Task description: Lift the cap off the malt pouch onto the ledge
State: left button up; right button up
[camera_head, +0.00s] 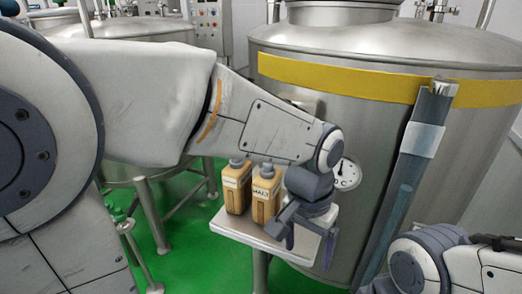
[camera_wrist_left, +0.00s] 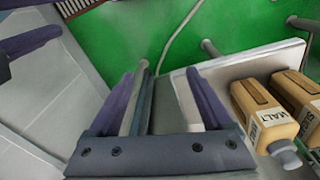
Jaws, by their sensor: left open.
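The tan malt pouch (camera_head: 265,202), labelled MALT, stands upright on a small white ledge (camera_head: 228,228), with its grey cap (camera_head: 267,171) on top. In the left wrist view the malt pouch (camera_wrist_left: 268,106) and its cap (camera_wrist_left: 284,153) lie to the right of my fingers. My left gripper (camera_head: 309,247) is open and empty, just right of the malt pouch and apart from it. Its spread fingers (camera_wrist_left: 161,76) hang over the ledge's edge. A purple finger-like part (camera_wrist_left: 30,40) at the left wrist view's upper left looks like my right gripper; its opening is unclear.
A second tan capped pouch (camera_head: 237,190) stands close beside the malt pouch. A large steel tank (camera_head: 350,120) with a yellow band and a round gauge (camera_head: 347,175) rises right behind the ledge. A slanted grey post (camera_head: 412,175) stands to the right. Green floor (camera_head: 195,255) lies below.

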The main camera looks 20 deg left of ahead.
pick_arm(q)
jog(key=w+a+r+n+p, duration=0.4)
jog(key=w+a+r, duration=0.3)
jog(key=w+r, duration=0.3)
notch_tip(320, 180, up, 4)
jog(key=n+y+p, duration=0.1)
jog(key=n+p, duration=0.2)
send_over(268, 169)
jog(key=shift+t, duration=0.3)
jog(key=f, duration=0.2)
jog(key=f+p, duration=0.1)
jog(key=f, duration=0.1)
jog(key=shift+a, duration=0.25)
jog(key=f+p, duration=0.1)
jog(key=f, duration=0.1)
jog(key=w+f+p, duration=0.1)
jog(key=f, duration=0.2)
jog(key=shift+f, duration=0.2)
jog(key=shift+w+f, duration=0.1)
jog(key=shift+f, duration=0.15)
grip_shut()
pick_arm(e)
notch_tip(268, 169, up, 13)
